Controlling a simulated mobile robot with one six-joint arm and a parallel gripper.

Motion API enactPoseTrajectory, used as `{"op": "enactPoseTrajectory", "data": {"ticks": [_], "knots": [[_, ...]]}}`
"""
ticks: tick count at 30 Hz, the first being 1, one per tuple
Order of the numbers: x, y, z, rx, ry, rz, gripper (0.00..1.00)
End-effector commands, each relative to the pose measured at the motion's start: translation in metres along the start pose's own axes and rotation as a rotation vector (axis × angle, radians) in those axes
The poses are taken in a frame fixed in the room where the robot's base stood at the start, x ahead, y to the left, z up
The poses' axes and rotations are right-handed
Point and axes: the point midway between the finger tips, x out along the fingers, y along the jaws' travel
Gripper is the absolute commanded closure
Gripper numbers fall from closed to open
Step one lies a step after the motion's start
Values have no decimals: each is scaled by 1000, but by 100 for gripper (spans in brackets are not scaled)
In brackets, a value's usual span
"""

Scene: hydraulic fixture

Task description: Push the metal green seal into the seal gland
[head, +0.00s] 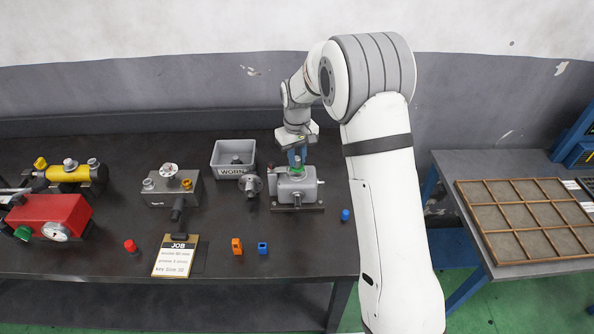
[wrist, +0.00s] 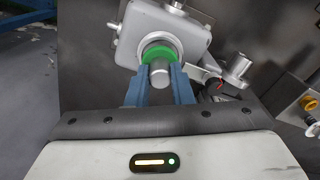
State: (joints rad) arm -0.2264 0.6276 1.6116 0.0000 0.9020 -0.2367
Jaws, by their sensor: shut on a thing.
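The green seal (wrist: 158,51) shows in the wrist view as a green ring with a metal cylindrical stem (wrist: 160,74). My gripper (wrist: 160,72) has its blue fingers shut on it, one on each side. The seal is at the round opening of the seal gland (wrist: 150,38) in the grey housing; I cannot tell how deep it sits. In the head view, my gripper (head: 297,157) points down over the grey housing (head: 297,187), and a bit of green (head: 295,169) shows at its top. The fingers partly hide the seal and the gland.
A grey bin marked WORN (head: 234,158) stands left of the housing, with a metal fitting (head: 250,185) in between. A valve block (head: 172,188), job card (head: 176,256) and small red, orange and blue parts lie on the bench. A divided tray (head: 525,218) is on the right table.

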Motion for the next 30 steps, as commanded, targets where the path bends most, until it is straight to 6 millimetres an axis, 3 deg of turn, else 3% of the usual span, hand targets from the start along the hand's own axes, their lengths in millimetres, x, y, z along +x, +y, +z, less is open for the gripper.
{"op": "enactPoseTrajectory", "data": {"ticks": [30], "knots": [[18, 0, 0, 0, 0, 0, 100]]}}
